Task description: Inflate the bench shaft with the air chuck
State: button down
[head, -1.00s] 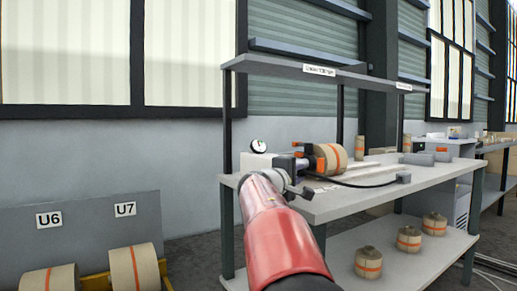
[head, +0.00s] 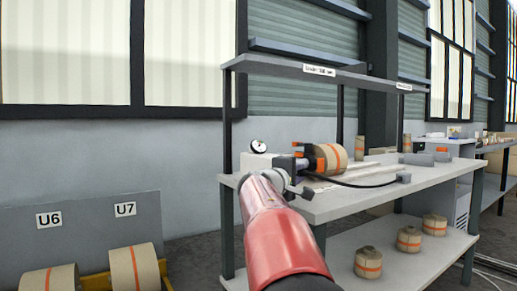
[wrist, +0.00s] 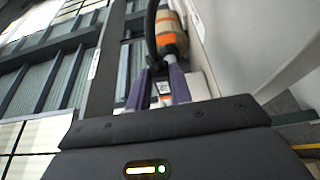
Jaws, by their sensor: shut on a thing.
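My gripper (wrist: 163,80) shows in the wrist view with two purple fingers shut on a small light-and-dark piece, which appears to be the air chuck (wrist: 163,89). A black hose (wrist: 150,42) runs up from near the fingers. In the head view, the hose (head: 360,185) lies in a curve over the bench top. A tan roll with orange bands (head: 331,158) lies on its side on the bench, with a dark and orange end that may be the bench shaft (head: 308,157). Whether the chuck touches the shaft is hidden; my arm covers the fingers in the head view.
Rolls marked U6 and U7 (head: 134,268) lie at left.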

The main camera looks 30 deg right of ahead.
jog(key=shift+a+f, duration=0.1)
dwell(0.3)
jog(key=shift+s+b, duration=0.85)
jog(key=shift+s, duration=0.05)
jog(key=shift+s+d+b, duration=0.2)
jog(key=shift+s+b, duration=0.35)
jog(key=shift+s, duration=0.5)
jog(key=shift+s+d+b, duration=0.15)
jog(key=shift+s+b, duration=0.4)
jog(key=shift+s, duration=0.45)
jog(key=shift+w, duration=0.1)
